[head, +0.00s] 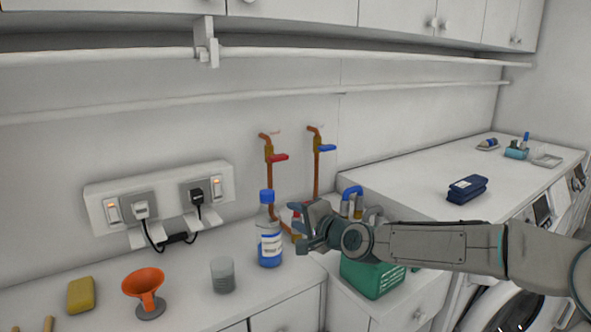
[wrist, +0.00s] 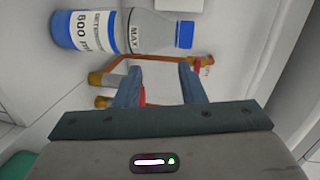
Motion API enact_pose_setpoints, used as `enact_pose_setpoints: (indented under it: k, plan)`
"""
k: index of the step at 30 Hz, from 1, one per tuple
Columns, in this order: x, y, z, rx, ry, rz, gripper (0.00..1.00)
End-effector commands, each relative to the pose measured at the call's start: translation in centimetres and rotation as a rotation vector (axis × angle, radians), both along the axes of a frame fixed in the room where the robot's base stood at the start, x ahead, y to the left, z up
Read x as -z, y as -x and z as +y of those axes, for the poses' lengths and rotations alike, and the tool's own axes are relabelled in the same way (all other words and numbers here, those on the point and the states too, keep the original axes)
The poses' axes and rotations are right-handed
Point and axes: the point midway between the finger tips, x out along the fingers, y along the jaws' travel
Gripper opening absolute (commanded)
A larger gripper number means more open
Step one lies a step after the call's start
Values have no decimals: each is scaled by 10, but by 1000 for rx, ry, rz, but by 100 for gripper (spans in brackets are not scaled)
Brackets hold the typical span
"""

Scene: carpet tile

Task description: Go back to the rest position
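My gripper (head: 303,228) is at the end of my arm, stretched left over the counter, just right of a blue-capped bottle (head: 269,245). In the wrist view its two fingers (wrist: 160,75) stand apart with a gap between them, and nothing is clearly held. The bottle, lying sideways in that picture (wrist: 95,30), is beyond the fingertips, with "600 ml" and "MAX" markings. Copper pipes with brass fittings (wrist: 102,80) show behind the fingers. In the head view my gripper hides part of the pipes.
A green container (head: 372,276) is below my forearm. Two taps (head: 277,157) rise behind. A dark blue case (head: 467,188) lies on the right-hand worktop.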

Motion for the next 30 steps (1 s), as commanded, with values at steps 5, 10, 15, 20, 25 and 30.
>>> enact_pose_setpoints:
  k: [5,10,15,20,25,30]
  plan:
    - [46,15,17,-56,178,61,36]
    - [96,37,26,-125,395,131,36]
    - [149,76,12,-212,707,224,36]
    - [170,118,-23,-275,977,311,36]
    - [163,164,-65,-318,1186,392,36]
    - [140,216,-101,-357,1308,459,36]
